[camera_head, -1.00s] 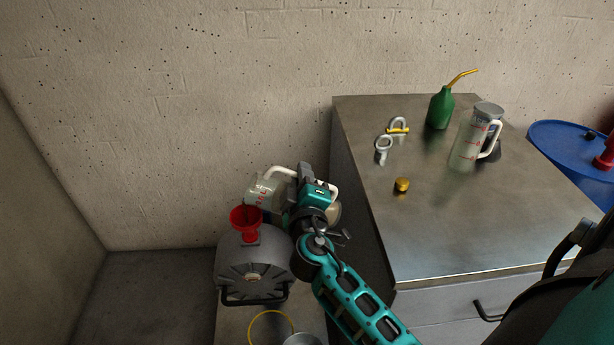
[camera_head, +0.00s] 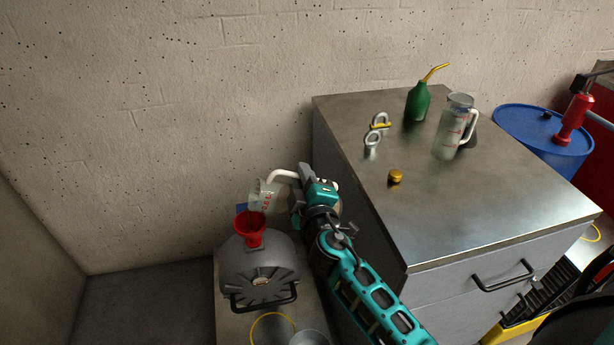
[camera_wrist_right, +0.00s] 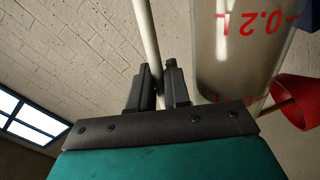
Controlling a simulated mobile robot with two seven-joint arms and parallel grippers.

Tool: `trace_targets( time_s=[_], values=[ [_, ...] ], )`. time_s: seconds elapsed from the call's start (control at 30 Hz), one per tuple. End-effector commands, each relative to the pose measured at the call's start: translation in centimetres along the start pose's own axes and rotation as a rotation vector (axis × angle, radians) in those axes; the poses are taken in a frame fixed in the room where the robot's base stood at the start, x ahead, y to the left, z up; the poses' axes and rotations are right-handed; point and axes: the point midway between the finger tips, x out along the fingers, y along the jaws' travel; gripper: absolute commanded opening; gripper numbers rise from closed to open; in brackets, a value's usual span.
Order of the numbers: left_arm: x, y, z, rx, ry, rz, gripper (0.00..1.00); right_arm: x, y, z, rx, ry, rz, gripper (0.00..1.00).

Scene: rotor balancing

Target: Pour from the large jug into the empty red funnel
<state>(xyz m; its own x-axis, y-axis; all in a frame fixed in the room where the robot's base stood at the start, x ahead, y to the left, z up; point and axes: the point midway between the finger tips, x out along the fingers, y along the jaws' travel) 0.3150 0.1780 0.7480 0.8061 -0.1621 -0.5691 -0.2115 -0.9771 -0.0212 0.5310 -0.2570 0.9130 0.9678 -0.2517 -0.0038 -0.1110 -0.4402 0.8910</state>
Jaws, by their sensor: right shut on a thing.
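My right gripper (camera_head: 316,192) is shut on the white handle of a clear measuring jug (camera_head: 262,195) with red marks. The jug is tilted, just above and behind the red funnel (camera_head: 249,228). The funnel stands on top of a dark grey rounded housing (camera_head: 262,270). In the right wrist view the jug (camera_wrist_right: 235,45) shows a 0.2 L mark, its handle (camera_wrist_right: 148,40) runs between the fingers, and the funnel (camera_wrist_right: 298,100) is at right. I see no clear stream between jug and funnel. Another clear jug (camera_head: 449,135) stands on the bench. My left gripper is not in view.
The metal bench (camera_head: 450,215) to the right holds a green oil can (camera_head: 418,103), two shackles (camera_head: 376,132) and a brass weight (camera_head: 395,176). A yellow ring (camera_head: 272,328) lies before the housing. A blue drum (camera_head: 535,135) stands at the right. The concrete wall is behind.

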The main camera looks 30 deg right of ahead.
Motion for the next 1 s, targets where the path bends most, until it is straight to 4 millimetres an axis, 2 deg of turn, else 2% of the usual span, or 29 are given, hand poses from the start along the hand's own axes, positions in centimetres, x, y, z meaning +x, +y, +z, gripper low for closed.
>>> trace_targets(
  time_s=[1.0],
  values=[
    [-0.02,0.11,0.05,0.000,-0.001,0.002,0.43,0.07,0.56,-0.75,-0.051,0.005,0.002,0.00]
  ],
)
